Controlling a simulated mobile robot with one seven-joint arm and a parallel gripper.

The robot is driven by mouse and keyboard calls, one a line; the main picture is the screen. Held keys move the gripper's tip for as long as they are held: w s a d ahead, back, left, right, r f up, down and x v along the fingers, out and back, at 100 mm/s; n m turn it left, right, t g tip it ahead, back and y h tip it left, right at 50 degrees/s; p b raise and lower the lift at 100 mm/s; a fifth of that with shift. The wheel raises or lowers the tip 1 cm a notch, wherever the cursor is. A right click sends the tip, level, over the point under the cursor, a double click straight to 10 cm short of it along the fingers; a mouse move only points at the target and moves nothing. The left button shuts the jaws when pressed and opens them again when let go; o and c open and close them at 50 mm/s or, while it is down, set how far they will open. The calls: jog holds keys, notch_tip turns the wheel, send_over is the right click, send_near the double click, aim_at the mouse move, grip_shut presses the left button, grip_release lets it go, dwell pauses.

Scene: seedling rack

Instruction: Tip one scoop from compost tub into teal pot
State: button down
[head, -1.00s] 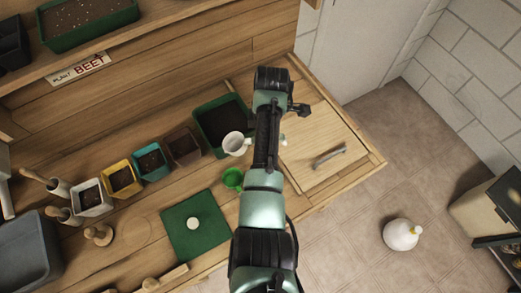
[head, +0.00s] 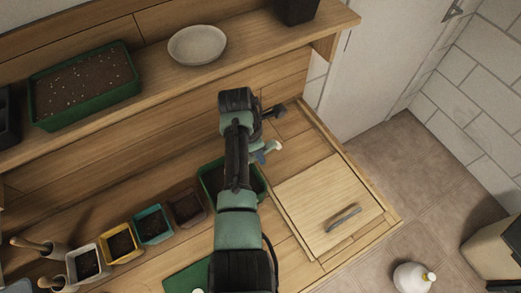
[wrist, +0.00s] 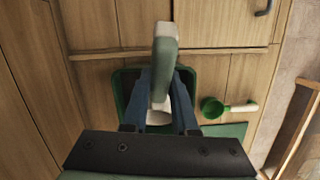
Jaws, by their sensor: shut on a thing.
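The teal pot (head: 153,225), filled with dark soil, stands in a row of small pots on the bench. The green compost tub (head: 204,176) is right of the row, partly hidden by my arm; its rim also shows in the wrist view (wrist: 118,84). My gripper (head: 263,153) is over the tub area, its blue fingers shut on the pale green and white handle of a scoop (head: 274,147). In the wrist view my gripper (wrist: 160,90) has the handle (wrist: 164,62) between its fingers, with a white bowl partly visible below. Its contents are hidden.
A green scoop (wrist: 212,107) with a white handle lies beside the tub. Brown (head: 187,208), yellow (head: 121,244) and white (head: 88,264) pots flank the teal one. A shelf above holds a seed tray (head: 85,85) and a pale bowl (head: 198,45). A wooden lid (head: 325,195) lies right.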

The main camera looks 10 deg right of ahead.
notch_tip(320, 180, down, 10)
jog(key=a+y+b, duration=0.3)
jog(key=b, duration=0.6)
jog(key=shift+d+r+g+y+p, duration=0.2)
jog(key=shift+d+r+y+p, duration=0.35)
jog(key=shift+r, duration=1.1)
jog(key=shift+d+r+g+y+p, duration=0.2)
jog(key=shift+d+r+y+p, duration=0.35)
jog(key=shift+r, duration=1.15)
jog(key=shift+d+r+g+y+p, duration=0.25)
jog(key=shift+r+y+p, duration=0.55)
jog(key=shift+r, duration=0.85)
jog(key=c, duration=1.3)
grip_release()
jog(key=shift+c, duration=0.2)
grip_shut()
